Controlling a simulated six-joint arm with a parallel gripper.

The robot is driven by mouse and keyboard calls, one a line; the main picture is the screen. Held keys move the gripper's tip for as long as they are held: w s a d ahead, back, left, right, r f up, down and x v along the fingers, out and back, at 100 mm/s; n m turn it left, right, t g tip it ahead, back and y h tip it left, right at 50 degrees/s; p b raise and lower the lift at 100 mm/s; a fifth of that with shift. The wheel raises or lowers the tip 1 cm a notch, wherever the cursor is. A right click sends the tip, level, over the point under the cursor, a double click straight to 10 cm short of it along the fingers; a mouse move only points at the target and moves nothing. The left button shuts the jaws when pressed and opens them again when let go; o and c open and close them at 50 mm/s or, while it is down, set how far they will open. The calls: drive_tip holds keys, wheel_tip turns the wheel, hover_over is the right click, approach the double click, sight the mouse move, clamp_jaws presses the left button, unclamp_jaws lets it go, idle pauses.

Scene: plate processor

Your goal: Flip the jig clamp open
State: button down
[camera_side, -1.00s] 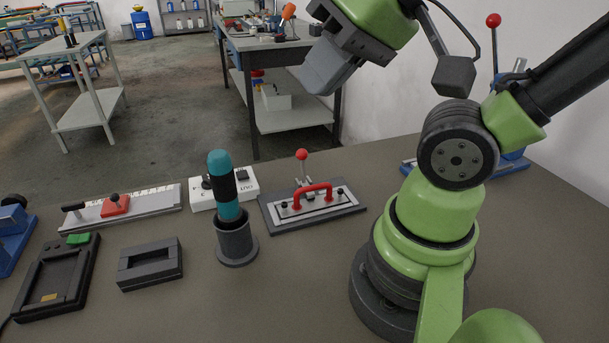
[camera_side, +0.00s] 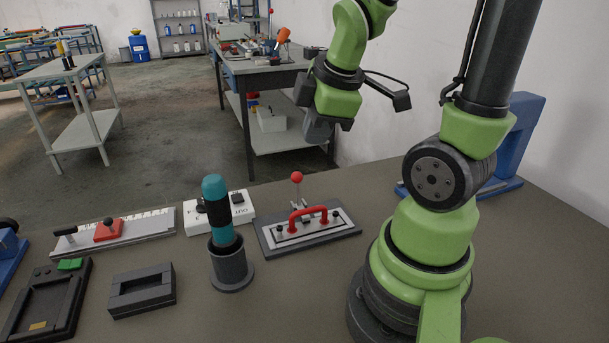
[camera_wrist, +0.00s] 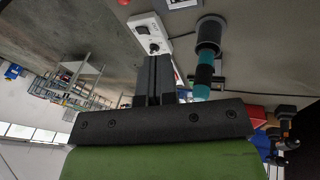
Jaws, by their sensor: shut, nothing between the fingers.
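The jig (camera_side: 344,231) is a dark base with a light plate and a red arched handle (camera_side: 308,213), lying on the bench in the side view. Its clamp lever (camera_side: 297,178) stands upright behind the handle and ends in a red ball. My gripper (camera_side: 318,130) is above and beyond the clamp in the side view, pointing down, well clear of it. In the wrist view its fingers (camera_wrist: 154,75) are together with nothing between them. I cannot make out the clamp in the wrist view.
A teal and black tool (camera_side: 218,208) stands in a dark cup (camera_side: 231,269) left of the jig. A white switch box (camera_side: 240,209) is behind it. A grey rectangular frame (camera_side: 142,291) and a slide with a red block (camera_side: 109,230) lie farther left. Bare bench lies before the jig.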

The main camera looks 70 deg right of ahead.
drive_tip(key=d+f+n, duration=0.1)
drive_tip(key=d+f+n+g, duration=0.1)
drive_tip(key=d+f+n, duration=0.1)
drive_tip(key=shift+s+n, duration=0.3)
drive_tip(key=shift+s, duration=0.1)
drive_tip(key=shift+f, duration=0.15)
drive_tip(key=x, duration=0.9)
drive_tip(key=shift+w+d+f, duration=0.1)
drive_tip(key=shift+d+f, duration=0.05)
drive_tip(key=shift+f, duration=0.25)
drive_tip(key=shift+w+d+f, duration=0.1)
drive_tip(key=shift+w+d, duration=0.25)
drive_tip(key=shift+w, duration=0.15)
drive_tip(key=shift+w+d+f, duration=0.1)
drive_tip(key=shift+w+d, duration=0.25)
drive_tip(key=shift+w, duration=0.2)
drive_tip(key=shift+w+d+f, duration=0.15)
drive_tip(key=shift+w+d, duration=0.3)
drive_tip(key=shift+w, duration=0.2)
drive_tip(key=shift+d, duration=0.1)
